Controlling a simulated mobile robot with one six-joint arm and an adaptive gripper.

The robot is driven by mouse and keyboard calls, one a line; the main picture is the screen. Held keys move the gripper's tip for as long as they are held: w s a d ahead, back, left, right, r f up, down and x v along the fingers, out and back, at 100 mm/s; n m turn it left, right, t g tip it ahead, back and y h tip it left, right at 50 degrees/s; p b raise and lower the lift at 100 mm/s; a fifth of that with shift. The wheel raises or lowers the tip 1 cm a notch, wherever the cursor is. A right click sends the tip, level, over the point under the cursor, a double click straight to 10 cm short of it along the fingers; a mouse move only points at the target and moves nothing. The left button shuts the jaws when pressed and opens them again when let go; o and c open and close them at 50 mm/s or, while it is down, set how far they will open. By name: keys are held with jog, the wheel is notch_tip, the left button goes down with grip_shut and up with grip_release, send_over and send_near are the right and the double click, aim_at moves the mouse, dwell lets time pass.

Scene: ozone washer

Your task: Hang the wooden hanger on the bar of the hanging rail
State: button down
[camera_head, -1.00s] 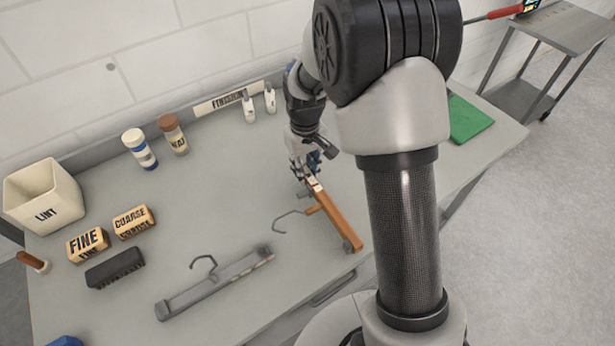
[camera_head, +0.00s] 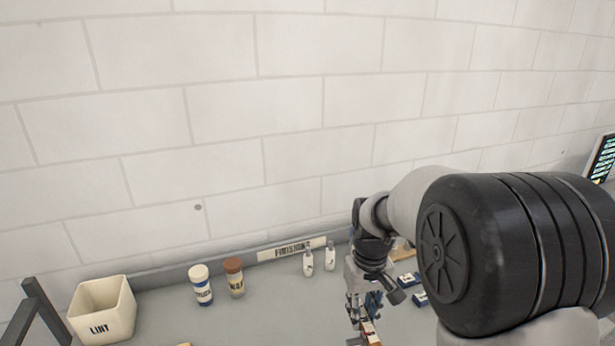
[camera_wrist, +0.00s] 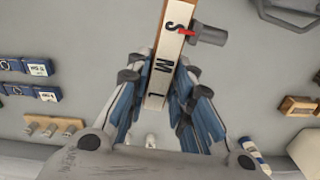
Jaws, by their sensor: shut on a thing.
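My gripper (camera_head: 362,314) is low in the head view, over the bench and near the wall side. It also shows in the wrist view (camera_wrist: 158,82), with its blue fingers closed on both sides of the wooden hanger. The hanger is a brown wooden bar with a white strip lettered S, M, L (camera_wrist: 165,60). It runs from between the fingers out of the top of the wrist view. In the head view only a short brown piece (camera_head: 372,334) shows at the bottom edge. Its hook is not clearly visible now. I cannot identify the hanging rail's bar.
A LINT bin (camera_head: 103,308), a blue-white jar (camera_head: 202,286) and a brown-capped jar (camera_head: 235,278) stand left of my gripper. Two small white bottles (camera_head: 308,263) stand by the FINISHING sign (camera_head: 292,250). Blue boxes (camera_head: 408,281) lie right. A dark frame (camera_head: 38,310) stands far left.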

jog(key=s+f+m, duration=0.2)
jog(key=s+f, duration=0.3)
jog(key=f, duration=0.3)
jog(key=shift+a, duration=0.15)
